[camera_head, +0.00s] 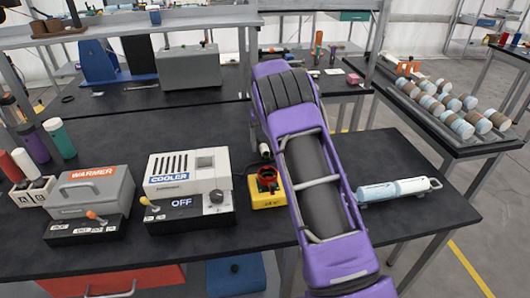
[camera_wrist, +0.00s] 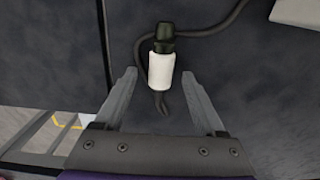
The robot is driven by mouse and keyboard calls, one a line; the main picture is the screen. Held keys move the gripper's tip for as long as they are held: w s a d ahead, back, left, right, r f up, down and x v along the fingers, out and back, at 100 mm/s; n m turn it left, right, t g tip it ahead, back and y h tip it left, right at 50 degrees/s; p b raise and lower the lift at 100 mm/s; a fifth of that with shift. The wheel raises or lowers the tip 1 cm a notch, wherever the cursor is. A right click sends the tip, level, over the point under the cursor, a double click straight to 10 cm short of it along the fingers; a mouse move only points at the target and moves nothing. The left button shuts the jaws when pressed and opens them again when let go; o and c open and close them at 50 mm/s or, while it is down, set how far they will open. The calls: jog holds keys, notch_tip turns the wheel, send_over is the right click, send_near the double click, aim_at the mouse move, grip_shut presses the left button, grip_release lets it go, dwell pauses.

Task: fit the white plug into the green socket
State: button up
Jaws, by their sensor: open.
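The white plug (camera_wrist: 161,70) lies on the dark tabletop in the wrist view, with a black end and a dark cable. A small white and black piece beside my arm in the head view (camera_head: 265,151) looks like the same plug. My gripper (camera_wrist: 158,78) is open, its two fingers on either side of the plug with gaps visible; I cannot tell the height between them. In the head view my purple arm hides the fingers. No green socket is clearly visible. A yellow box with a red round opening (camera_head: 267,186) stands close to the left of my arm.
A cooler box (camera_head: 190,175) and a warmer box (camera_head: 88,195) stand left on the black table. A pale blue and white cylinder (camera_head: 398,189) lies right of my arm. A rack of rollers (camera_head: 452,105) stands at the right. The table edge shows in the wrist view.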

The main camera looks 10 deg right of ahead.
jog(key=shift+f, duration=0.4)
grip_shut()
